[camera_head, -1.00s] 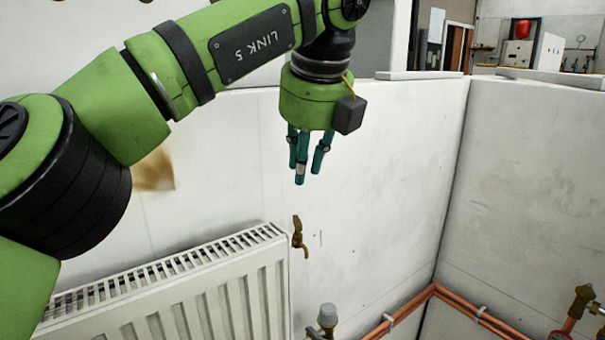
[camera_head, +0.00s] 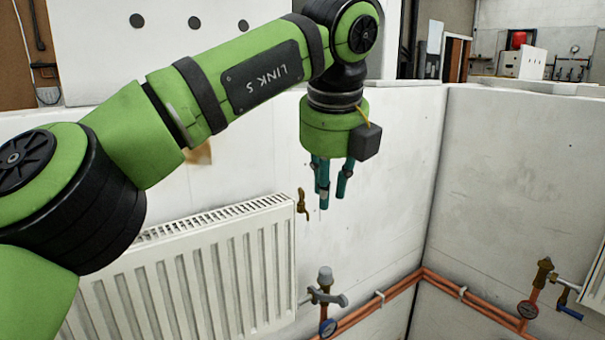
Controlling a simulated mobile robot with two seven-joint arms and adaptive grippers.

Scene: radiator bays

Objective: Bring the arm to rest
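My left arm comes in from the left and reaches across the upper middle. My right gripper is not in view.
A white ribbed radiator (camera_head: 190,280) stands below the arm. A valve (camera_head: 325,285) with a gauge sits at its right end. Copper pipes (camera_head: 400,290) run along the wall to the corner. Another valve and gauge (camera_head: 527,309) are at the right. Clear space lies right of the gripper.

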